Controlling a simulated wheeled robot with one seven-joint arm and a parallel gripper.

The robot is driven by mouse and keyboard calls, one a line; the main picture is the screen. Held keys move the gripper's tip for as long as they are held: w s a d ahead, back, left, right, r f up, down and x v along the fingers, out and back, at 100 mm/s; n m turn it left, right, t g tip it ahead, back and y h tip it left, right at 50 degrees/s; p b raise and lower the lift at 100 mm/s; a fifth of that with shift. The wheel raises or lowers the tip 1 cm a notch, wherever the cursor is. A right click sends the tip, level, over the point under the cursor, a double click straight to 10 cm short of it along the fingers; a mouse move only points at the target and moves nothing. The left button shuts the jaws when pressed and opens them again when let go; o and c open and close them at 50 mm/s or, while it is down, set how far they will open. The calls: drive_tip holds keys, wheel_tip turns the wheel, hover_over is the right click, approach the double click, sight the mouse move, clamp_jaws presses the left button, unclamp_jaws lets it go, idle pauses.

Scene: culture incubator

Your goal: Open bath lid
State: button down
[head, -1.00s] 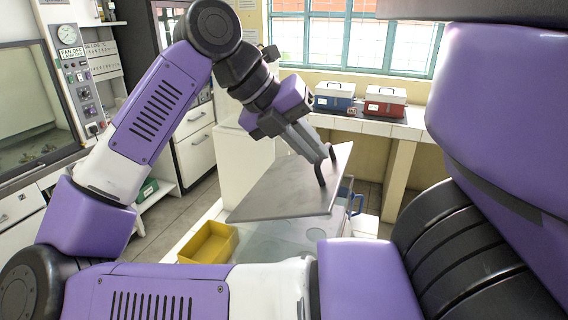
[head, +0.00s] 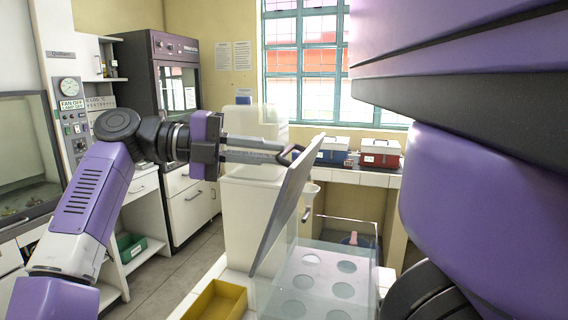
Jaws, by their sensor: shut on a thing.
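The bath lid (head: 287,205) is a flat grey panel with a dark handle. In the head view it stands steeply tilted, near upright, at the left side of the clear-walled bath (head: 345,262). The bath's top is uncovered and several round holes show inside it. My gripper (head: 288,155) reaches in from the left and is shut on the handle at the lid's upper part. The exact finger contact is partly hidden by the lid's edge.
A white container (head: 254,200) stands behind the lid. A blue box (head: 332,150) and a red box (head: 380,153) stand on the back counter.

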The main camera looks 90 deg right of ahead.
drive_tip(key=shift+w+d+g, duration=0.2)
drive_tip(key=shift+w+g, duration=0.3)
drive_tip(key=shift+w, duration=0.25)
drive_tip(key=c, duration=1.5)
unclamp_jaws()
drive_tip(key=w, duration=0.2)
drive_tip(key=w+a+b, duration=0.1)
drive_tip(key=w, duration=0.4)
drive_tip(key=shift+w+a+r+b, duration=0.15)
drive_tip(key=shift+w+b, duration=0.2)
